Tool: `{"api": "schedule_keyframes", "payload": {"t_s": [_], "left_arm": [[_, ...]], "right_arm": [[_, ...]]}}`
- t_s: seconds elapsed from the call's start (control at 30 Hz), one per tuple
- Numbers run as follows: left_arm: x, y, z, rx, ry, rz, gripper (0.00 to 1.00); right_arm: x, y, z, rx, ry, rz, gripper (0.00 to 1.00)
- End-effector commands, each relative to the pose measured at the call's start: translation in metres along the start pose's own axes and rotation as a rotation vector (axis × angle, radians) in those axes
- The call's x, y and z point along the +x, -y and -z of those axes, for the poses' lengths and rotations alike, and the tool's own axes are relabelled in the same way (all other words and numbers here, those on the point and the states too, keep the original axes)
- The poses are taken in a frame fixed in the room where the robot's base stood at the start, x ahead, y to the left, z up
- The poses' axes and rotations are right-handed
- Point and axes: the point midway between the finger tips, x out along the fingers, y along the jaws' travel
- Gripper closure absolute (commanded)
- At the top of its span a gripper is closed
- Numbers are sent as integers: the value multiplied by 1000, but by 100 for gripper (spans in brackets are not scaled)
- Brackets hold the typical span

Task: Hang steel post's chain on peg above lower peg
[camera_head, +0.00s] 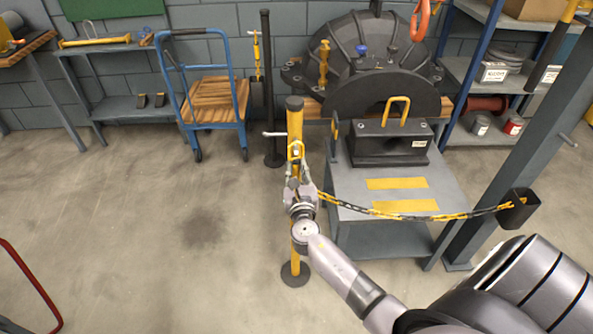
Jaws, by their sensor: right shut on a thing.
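My right gripper (297,170) is in front of the yellow post (295,117), below its top. It is shut on the end of the chain (378,212), with a yellow link (296,150) showing at the fingertips. The black and yellow chain sags from there to a black box (518,208) at the grey steel post (530,135) on the right. A light peg (273,134) sticks out left from the yellow post, near the link. Another short piece shows to the right of the post; lower pegs are hidden. I cannot tell if the link touches a peg. My left gripper is not in view.
A grey table (440,190) with yellow stripes and a black block (388,148) stands behind the chain. A large dark casing (365,60) is at the back. A thin black post (267,90) and a blue cart (210,95) stand behind left.

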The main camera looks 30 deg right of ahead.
Motion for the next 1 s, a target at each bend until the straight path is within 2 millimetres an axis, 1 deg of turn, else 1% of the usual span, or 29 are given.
{"api": "schedule_keyframes", "payload": {"t_s": [0.37, 0.7, 1.0], "left_arm": [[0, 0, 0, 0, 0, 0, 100], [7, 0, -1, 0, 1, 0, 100], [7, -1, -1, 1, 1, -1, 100]], "right_arm": [[0, 0, 0, 0, 1, 0, 100], [9, 0, 7, 0, 0, 0, 100], [10, 0, 7, 0, 1, 0, 100]]}}
